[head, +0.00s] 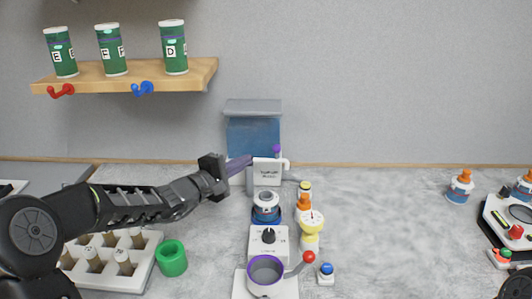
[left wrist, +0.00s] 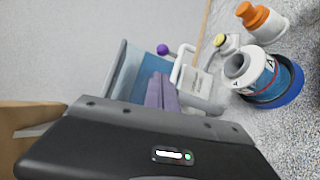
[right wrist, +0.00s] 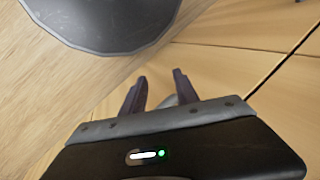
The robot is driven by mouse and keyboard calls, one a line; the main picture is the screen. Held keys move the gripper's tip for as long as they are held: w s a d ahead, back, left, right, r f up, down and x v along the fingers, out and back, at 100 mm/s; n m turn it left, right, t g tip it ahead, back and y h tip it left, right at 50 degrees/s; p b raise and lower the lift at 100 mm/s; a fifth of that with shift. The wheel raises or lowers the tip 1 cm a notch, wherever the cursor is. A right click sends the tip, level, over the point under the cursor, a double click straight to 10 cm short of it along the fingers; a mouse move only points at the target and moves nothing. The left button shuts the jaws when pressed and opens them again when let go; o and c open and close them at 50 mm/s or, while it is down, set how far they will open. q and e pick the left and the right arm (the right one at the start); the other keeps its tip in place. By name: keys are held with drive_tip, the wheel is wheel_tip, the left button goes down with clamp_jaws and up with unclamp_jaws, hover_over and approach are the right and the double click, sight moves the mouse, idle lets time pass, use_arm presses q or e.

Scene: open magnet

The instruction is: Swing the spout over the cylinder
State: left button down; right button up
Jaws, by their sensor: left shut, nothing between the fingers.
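A dispenser with a blue tank (head: 252,135), a white front plate (head: 266,172) and a purple knob stands at the back centre. Its white spout (head: 286,164) appears at the plate's right side; the left wrist view shows white tubing (left wrist: 184,66) there. In front sits a white open-necked vessel (head: 266,203) with a blue base, labelled A in the left wrist view (left wrist: 262,76); I cannot tell whether it is the cylinder. My left gripper (head: 248,160) is shut and empty, fingertips at the plate's left edge; contact is unclear. My right gripper (right wrist: 159,78) is open and empty, away from these things.
A white knobbed unit (head: 268,243), a purple-rimmed cup (head: 265,270) and a yellow dial stand (head: 311,225) crowd the front centre. Free counter lies right of centre.

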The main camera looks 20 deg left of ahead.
use_arm(q)
drive_tip(key=p+x, duration=0.3)
drive_tip(key=x, duration=0.7)
